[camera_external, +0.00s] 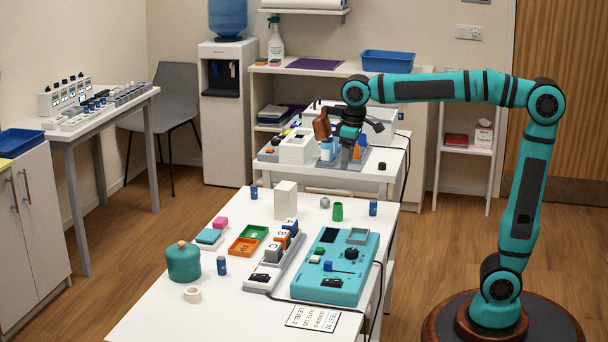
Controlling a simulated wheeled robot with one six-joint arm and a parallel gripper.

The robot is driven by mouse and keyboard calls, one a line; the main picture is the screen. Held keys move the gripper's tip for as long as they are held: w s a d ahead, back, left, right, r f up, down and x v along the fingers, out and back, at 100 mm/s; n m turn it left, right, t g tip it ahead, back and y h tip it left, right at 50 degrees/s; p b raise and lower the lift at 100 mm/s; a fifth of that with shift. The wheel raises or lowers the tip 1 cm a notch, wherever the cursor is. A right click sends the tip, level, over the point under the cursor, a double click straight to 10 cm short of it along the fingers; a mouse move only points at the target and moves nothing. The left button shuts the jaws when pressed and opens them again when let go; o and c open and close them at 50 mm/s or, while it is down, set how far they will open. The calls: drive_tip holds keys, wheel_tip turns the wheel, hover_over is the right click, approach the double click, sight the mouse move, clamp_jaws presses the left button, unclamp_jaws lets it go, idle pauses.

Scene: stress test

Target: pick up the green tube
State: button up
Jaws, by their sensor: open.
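The green tube (338,211) stands upright on the white table, near its far right part. It is short and looks open at the top. My gripper (345,158) hangs from the end of the teal arm, above and beyond the tube in the picture, in front of the rear bench. It is open; I see nothing held in it, though its fingers are small and hard to make out against the things behind.
A blue can-like cylinder (373,208) stands right of the tube, and a small grey ball (325,202) left of it. A tall white block (285,200) stands further left. A teal panel device (335,289) lies nearer the camera. The table's front left (160,318) is clear.

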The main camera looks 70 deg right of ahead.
approach(338, 208)
drive_tip(key=f, duration=0.1)
drive_tip(key=d+f, duration=0.1)
drive_tip(key=f, duration=0.1)
drive_tip(key=d+f, duration=0.1)
drive_tip(key=f, duration=0.1)
drive_tip(key=shift+w+d+f, duration=0.1)
drive_tip(key=shift+w+f, duration=0.15)
drive_tip(key=shift+w, duration=0.1)
drive_tip(key=shift+w+a+f, duration=0.1)
drive_tip(key=shift+w+f, duration=0.05)
drive_tip(key=shift+f, duration=0.7)
drive_tip(key=shift+w+a+f, duration=0.15)
drive_tip(key=shift+f, duration=0.7)
drive_tip(key=shift+w+a+f, duration=0.1)
drive_tip(key=shift+w+f, duration=0.05)
drive_tip(key=shift+f, duration=0.7)
drive_tip(key=shift+c, duration=0.2)
drive_tip(key=c, duration=1)
